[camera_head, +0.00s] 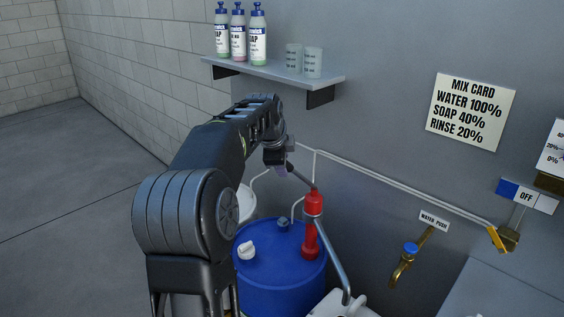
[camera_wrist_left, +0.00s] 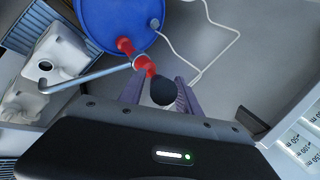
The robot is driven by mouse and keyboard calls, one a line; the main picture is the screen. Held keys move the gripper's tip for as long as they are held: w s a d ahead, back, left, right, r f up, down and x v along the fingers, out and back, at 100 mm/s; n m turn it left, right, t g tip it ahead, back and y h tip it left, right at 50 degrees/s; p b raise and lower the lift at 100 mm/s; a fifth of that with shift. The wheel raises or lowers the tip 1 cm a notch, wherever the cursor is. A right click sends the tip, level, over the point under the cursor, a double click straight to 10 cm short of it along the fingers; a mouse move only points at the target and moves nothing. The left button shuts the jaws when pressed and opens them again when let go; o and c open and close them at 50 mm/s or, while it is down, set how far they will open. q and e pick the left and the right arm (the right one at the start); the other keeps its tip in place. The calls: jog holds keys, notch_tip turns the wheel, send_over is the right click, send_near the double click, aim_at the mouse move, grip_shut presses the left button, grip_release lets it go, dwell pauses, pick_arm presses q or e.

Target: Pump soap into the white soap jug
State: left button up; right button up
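The blue drum (camera_head: 280,287) stands by the wall with a red pump (camera_head: 311,240) on its top. The pump's grey spout (camera_head: 336,262) bends down toward a white jug (camera_head: 362,312), mostly cut off by the frame. The left wrist view shows a white jug with a dark round mouth (camera_wrist_left: 60,55) beside the drum; the spout end lies near it. My left gripper (camera_head: 283,170) is at the outer end of the pump's handle. In the wrist view its fingers (camera_wrist_left: 162,82) stand apart on either side of the dark knob (camera_wrist_left: 163,93), with a gap at the left finger. My right gripper is out of view.
A wall shelf (camera_head: 275,70) holds soap bottles and cups above my left arm. Another white container (camera_wrist_left: 20,100) sits at left in the wrist view.

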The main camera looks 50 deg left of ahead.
pick_arm(q)
jog(key=shift+o, duration=0.4)
jog(key=shift+s+r, duration=0.1)
jog(key=b+v, duration=0.1)
jog(key=v, duration=0.6)
jog(key=shift+s+r, duration=0.2)
jog(key=shift+r, duration=0.05)
